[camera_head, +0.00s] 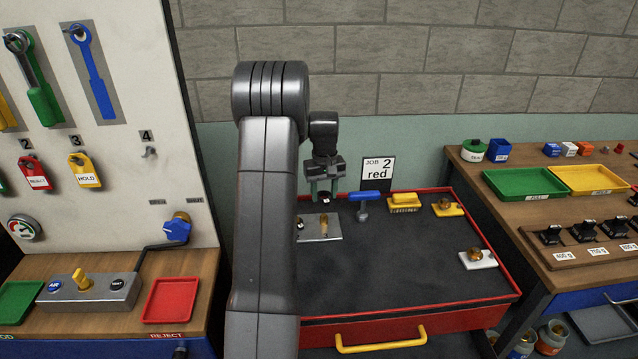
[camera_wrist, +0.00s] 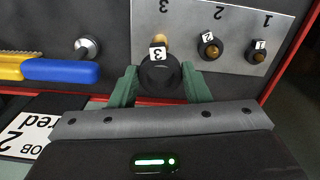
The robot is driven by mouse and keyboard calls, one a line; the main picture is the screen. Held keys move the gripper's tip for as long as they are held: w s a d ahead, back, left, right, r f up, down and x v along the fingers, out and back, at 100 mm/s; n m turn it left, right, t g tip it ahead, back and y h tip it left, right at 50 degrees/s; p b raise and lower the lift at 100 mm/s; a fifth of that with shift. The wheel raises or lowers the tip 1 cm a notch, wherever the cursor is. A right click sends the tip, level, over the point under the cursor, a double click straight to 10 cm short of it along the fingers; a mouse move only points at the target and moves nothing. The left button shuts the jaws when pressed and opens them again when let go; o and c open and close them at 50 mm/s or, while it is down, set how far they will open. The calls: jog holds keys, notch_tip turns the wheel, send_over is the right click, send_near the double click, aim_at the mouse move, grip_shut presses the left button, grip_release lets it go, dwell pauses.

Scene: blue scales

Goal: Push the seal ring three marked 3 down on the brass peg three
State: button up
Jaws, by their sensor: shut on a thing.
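My gripper (camera_head: 325,188) is shut on the black seal ring three (camera_head: 325,199), whose white label reads 3 in the wrist view (camera_wrist: 160,72). The green fingers grip it from both sides (camera_wrist: 160,88). The brass peg three (camera_head: 324,224) stands bare below the ring on the grey plate (camera_head: 333,236). In the wrist view the peg's tip (camera_wrist: 160,40) shows just past the ring's label. The ring is above the peg, not seated low on it. Rings marked 2 (camera_wrist: 209,47) and 1 (camera_wrist: 258,50) sit around their brass pegs.
A JOB 2 red card (camera_head: 377,170) stands behind. The front middle of the bench top is clear.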

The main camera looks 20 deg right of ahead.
aim_at(324, 215)
jog(key=shift+s+f+b, duration=0.2)
jog(key=shift+f+b, duration=0.25)
jog(key=shift+f, duration=0.2)
jog(key=shift+f+b, duration=1.15)
jog(key=shift+f, duration=0.65)
jog(key=shift+f+b, duration=1.2)
jog(key=shift+f, duration=0.95)
jog(key=o, duration=1)
jog(key=shift+o, duration=0.2)
jog(key=shift+r, duration=0.1)
notch_tip(324, 215, up, 14)
jog(key=shift+b, duration=0.45)
jog(key=shift+f, duration=0.3)
